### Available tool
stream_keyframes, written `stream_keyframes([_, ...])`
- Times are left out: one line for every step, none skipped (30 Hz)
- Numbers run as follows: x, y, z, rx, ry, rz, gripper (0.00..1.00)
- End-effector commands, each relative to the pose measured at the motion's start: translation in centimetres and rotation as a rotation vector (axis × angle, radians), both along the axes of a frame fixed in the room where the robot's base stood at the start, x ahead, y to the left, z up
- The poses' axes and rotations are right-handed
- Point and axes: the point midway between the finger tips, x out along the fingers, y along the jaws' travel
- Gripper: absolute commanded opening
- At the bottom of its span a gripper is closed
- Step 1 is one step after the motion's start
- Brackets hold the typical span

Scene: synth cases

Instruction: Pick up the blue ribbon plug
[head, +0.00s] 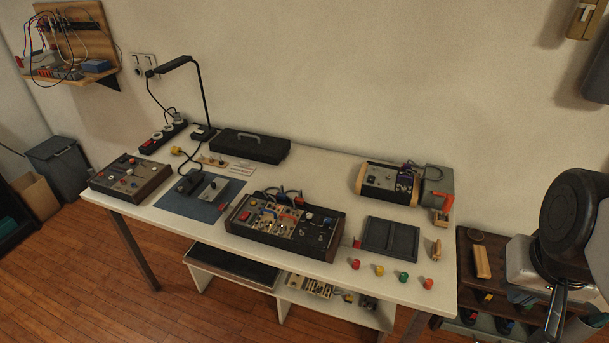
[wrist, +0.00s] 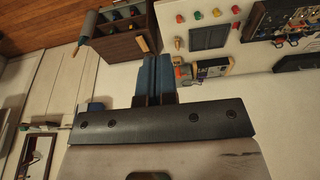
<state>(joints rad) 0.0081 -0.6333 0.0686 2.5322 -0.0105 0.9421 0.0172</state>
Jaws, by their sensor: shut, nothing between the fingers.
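Small blue pieces (head: 268,212) show among the cables and modules of an open dark synth case (head: 331,240) at the front middle of the table. They are too small for me to tell which is the blue ribbon plug. The case also shows at the top right of the wrist view (wrist: 262,22). My gripper (wrist: 154,58) is shut and empty in the wrist view, its two dark blue fingers side by side. It is well away from the case, and my arm shows at the right edge of the head view.
A second synth (head: 390,183) stands at the back right and a dark tray (head: 390,238) in front of it. Several coloured knobs line the front edge. A dark box (head: 250,146) and a lamp (head: 203,100) stand behind. A wooden rack (head: 482,262) is at the right.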

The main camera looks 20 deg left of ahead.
Motion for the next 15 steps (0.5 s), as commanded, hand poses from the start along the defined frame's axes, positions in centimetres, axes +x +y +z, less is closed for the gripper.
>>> stream_keyframes([0.0, 0.0, 0.0, 0.0, 0.0, 0.0, 0.0])
stream_keyframes([0.0, 0.0, 0.0, 0.0, 0.0, 0.0, 0.0])
stream_keyframes([0.0, 0.0, 0.0, 0.0, 0.0, 0.0, 0.03])
stream_keyframes([0.0, 0.0, 0.0, 0.0, 0.0, 0.0, 0.08])
stream_keyframes([0.0, 0.0, 0.0, 0.0, 0.0, 0.0, 0.12])
stream_keyframes([0.0, 0.0, 0.0, 0.0, 0.0, 0.0, 0.18])
stream_keyframes([0.0, 0.0, 0.0, 0.0, 0.0, 0.0, 0.23])
stream_keyframes([0.0, 0.0, 0.0, 0.0, 0.0, 0.0, 0.28])
stream_keyframes([0.0, 0.0, 0.0, 0.0, 0.0, 0.0, 0.32])
stream_keyframes([0.0, 0.0, 0.0, 0.0, 0.0, 0.0, 0.32])
stream_keyframes([0.0, 0.0, 0.01, 0.0, 0.0, 0.0, 0.32])
stream_keyframes([0.0, 0.0, 0.0, 0.0, 0.0, 0.0, 0.32])
stream_keyframes([0.0, 0.0, 0.0, 0.0, 0.0, 0.0, 0.32])
stream_keyframes([0.0, 0.0, 0.0, 0.0, 0.0, 0.0, 0.32])
stream_keyframes([0.0, 0.0, 0.0, 0.0, 0.0, 0.0, 0.32])
